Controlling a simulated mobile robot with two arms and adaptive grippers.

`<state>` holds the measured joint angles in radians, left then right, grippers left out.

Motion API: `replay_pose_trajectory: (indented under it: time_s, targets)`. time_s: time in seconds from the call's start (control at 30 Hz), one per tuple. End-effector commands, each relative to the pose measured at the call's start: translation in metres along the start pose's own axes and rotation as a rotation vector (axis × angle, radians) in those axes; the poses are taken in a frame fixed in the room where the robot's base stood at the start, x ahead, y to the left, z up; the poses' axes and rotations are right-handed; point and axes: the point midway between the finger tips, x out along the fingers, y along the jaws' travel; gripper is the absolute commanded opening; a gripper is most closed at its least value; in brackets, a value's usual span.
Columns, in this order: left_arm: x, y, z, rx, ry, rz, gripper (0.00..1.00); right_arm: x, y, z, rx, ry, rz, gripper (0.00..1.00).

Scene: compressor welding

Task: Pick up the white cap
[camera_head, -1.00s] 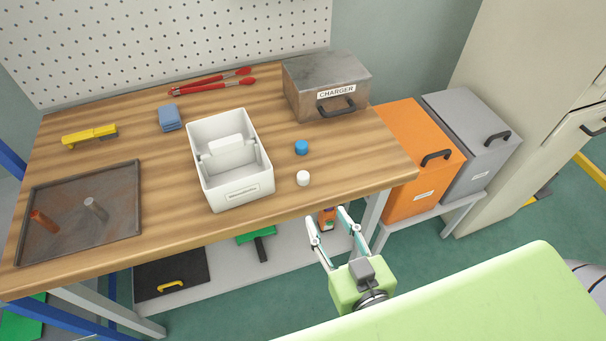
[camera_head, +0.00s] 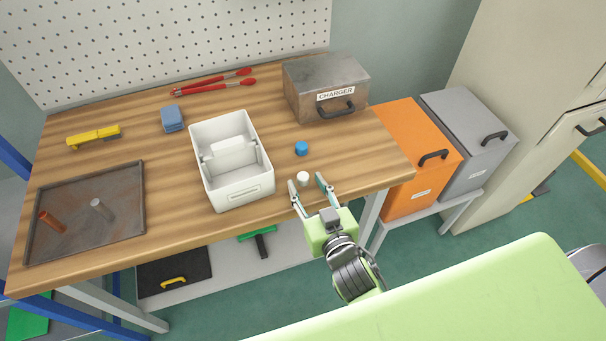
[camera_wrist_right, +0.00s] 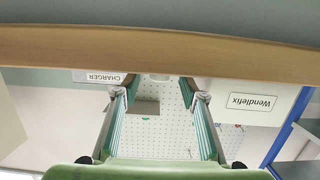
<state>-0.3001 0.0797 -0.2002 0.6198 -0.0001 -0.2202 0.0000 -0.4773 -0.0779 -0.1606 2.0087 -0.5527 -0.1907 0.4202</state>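The white cap (camera_head: 303,179) stands on the wooden table near its front edge, to the right of the white bin. My right gripper (camera_head: 306,181) is open, its two fingers spread and pointing toward the cap from the front edge. The fingertips are close to the cap, one to each side, and I cannot tell if they touch it. In the right wrist view the picture is upside down; a pale piece of the cap (camera_wrist_right: 158,77) shows between the open fingers at the table surface. My left gripper is not in view.
A blue cap (camera_head: 301,148) stands just behind the white cap. The white bin (camera_head: 247,196) is to the left, and the metal CHARGER box (camera_head: 308,97) is behind. The table's front edge (camera_head: 270,211) is close under my right gripper. A dark tray (camera_head: 120,235) lies at the left.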

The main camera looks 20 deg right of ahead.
Motion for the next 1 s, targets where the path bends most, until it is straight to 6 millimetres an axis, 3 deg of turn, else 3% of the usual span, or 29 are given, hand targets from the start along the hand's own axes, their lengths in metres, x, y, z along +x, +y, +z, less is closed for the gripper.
replay_pose_trajectory:
  time_s: [0.1, 0.33, 0.47, 1.0]
  targets:
    - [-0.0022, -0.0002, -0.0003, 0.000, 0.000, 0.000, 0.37, 0.0091, 0.0001, 0.0000, -0.002, -0.001, 0.000, 0.39]
    - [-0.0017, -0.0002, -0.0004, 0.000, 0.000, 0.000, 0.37, 0.0103, 0.0001, 0.0006, -0.001, -0.001, 0.000, 0.39]
    - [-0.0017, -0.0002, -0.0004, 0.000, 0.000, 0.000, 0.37, 0.0102, 0.0000, 0.0006, -0.001, -0.001, 0.000, 0.10]
    - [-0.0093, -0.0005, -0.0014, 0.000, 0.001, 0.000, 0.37, 0.0112, 0.0007, -0.0070, -0.001, 0.000, -0.001, 0.10]
